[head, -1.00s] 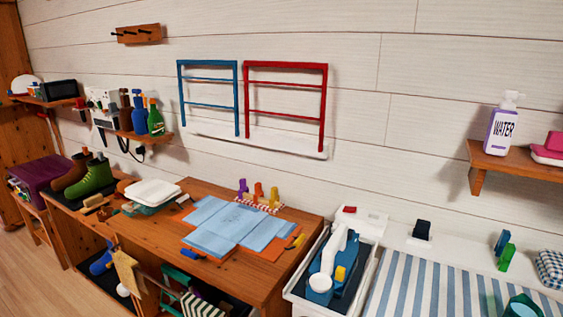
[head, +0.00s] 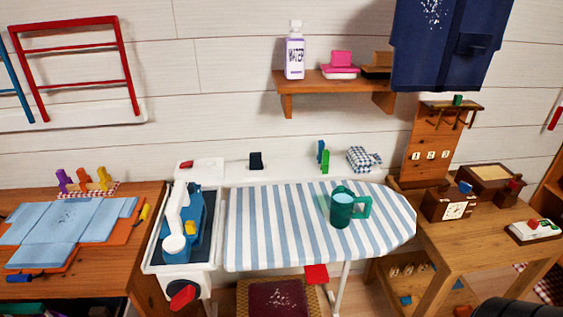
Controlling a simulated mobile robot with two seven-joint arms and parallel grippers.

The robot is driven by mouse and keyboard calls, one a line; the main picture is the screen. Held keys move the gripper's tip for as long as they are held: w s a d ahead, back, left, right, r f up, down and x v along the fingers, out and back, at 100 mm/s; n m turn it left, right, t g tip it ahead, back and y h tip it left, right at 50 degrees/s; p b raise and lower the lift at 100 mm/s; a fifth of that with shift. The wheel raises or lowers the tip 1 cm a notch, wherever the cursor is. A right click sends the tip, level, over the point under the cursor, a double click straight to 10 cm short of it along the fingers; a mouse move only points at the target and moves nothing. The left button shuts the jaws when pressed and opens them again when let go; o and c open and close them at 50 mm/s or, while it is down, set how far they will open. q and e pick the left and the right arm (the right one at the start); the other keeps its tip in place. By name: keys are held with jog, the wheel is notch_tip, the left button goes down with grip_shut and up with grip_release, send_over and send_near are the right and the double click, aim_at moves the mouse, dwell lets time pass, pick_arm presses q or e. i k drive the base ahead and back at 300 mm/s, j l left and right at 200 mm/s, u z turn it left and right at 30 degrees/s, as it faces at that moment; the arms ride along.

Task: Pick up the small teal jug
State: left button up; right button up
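The small teal jug (head: 342,211) stands upright on the striped ironing board (head: 275,240), right of the board's middle. Its handle points to the right. Neither of my grippers can be made out. A dark rounded shape at the bottom right corner may be part of my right arm, but no fingers show there.
A blue and white iron (head: 179,224) sits in a white tray left of the board. A wooden table with a clock (head: 454,211) stands at right. The board around the jug is clear.

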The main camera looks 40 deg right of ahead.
aim_at(343, 199)
jog(key=z, duration=1.6)
